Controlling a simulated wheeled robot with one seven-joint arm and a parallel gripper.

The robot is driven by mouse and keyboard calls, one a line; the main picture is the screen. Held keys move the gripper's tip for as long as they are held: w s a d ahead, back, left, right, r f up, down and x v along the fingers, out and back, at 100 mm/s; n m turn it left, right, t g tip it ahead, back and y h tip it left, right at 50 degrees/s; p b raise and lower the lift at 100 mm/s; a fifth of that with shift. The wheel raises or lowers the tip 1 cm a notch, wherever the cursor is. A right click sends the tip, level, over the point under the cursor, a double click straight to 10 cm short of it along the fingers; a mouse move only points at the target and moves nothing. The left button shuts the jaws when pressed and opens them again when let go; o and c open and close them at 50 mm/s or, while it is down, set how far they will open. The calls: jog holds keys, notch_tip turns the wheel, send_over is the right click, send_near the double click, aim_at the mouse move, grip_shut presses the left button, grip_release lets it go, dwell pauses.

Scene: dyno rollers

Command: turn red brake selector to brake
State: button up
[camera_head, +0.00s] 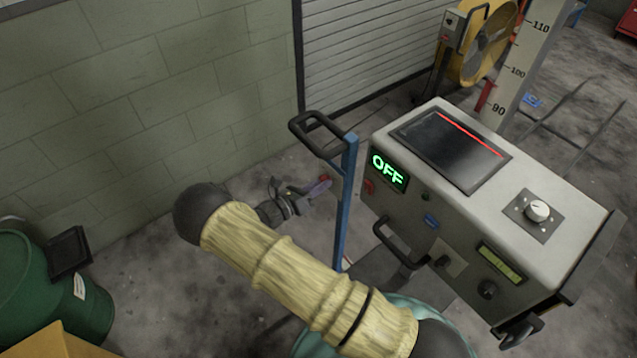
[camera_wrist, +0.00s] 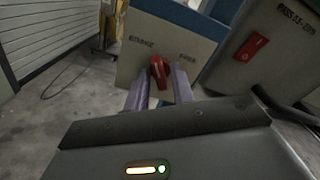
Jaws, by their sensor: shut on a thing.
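The red brake selector (camera_wrist: 158,70) is a small red knob on the pale front face of a box (camera_wrist: 140,40) in the wrist view. Its upper end leans slightly to the left. Dark lettering stands to its left and right, too blurred to read surely. The two fingers of my gripper (camera_wrist: 159,84) stand on either side of the knob, shut on it. In the head view my gripper (camera_head: 310,193) reaches toward the blue post (camera_head: 346,200), beside the console. The selector cannot be made out clearly there.
The grey console (camera_head: 450,200) with a green OFF display (camera_head: 388,170) stands to the right. A red rocker switch (camera_wrist: 251,46) is on a panel right of the selector. A green barrel (camera_head: 50,290) stands at left. A yellow fan (camera_head: 487,45) is behind. Bare floor lies by the wall.

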jog(key=shift+n, duration=1.2)
jog(key=o, duration=0.7)
jog(key=shift+a, duration=0.1)
jog(key=b+v, duration=0.3)
jog(key=v, duration=1.4)
jog(key=shift+s+a, duration=0.15)
jog(key=shift+s, duration=0.05)
